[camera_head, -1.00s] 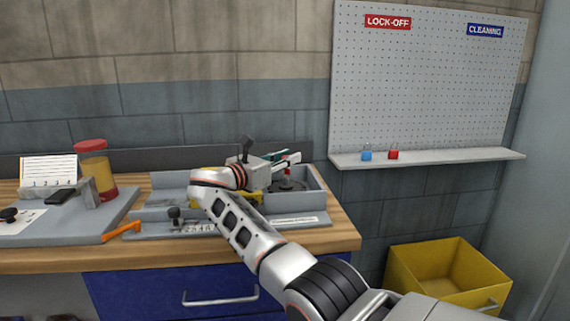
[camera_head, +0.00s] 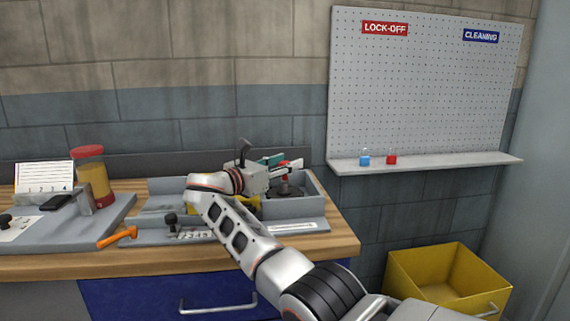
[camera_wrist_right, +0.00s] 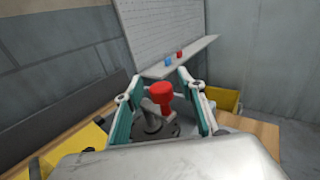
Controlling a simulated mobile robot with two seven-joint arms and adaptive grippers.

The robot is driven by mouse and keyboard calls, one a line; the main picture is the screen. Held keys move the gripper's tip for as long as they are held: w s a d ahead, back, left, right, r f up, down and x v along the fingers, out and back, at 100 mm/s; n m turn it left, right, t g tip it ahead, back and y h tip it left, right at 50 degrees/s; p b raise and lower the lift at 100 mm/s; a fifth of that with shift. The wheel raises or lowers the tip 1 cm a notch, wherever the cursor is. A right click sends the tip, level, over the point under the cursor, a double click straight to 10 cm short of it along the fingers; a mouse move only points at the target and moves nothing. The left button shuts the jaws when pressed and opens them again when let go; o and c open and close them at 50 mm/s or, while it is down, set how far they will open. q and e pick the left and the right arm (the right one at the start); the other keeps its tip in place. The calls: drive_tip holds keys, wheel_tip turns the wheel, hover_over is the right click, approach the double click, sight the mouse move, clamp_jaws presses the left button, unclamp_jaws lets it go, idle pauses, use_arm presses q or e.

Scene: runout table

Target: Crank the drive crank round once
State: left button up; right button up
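The drive crank has a red knob (camera_wrist_right: 161,92) on a grey arm over a dark round disc (camera_wrist_right: 155,128). In the head view the red knob (camera_head: 286,180) shows just below the fingers, above the disc (camera_head: 285,192) at the right end of the grey tray. My right gripper (camera_wrist_right: 158,76) is open, its teal-padded fingers on either side of the knob, with gaps visible. In the head view the right gripper (camera_head: 284,162) reaches over the crank from the left. I cannot tell from these views whether the knob is at fingertip depth. My left gripper is not in view.
The grey tray (camera_head: 318,205) sits on a wooden bench (camera_head: 345,240). A yellow part (camera_head: 250,203) lies under my forearm. At the left are a red-lidded jar (camera_head: 93,178) and an orange tool (camera_head: 118,238). A pegboard shelf (camera_head: 430,160) and yellow bin (camera_head: 445,285) are at the right.

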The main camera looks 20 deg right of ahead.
wheel_tip(320, 180, up, 10)
idle(0.5)
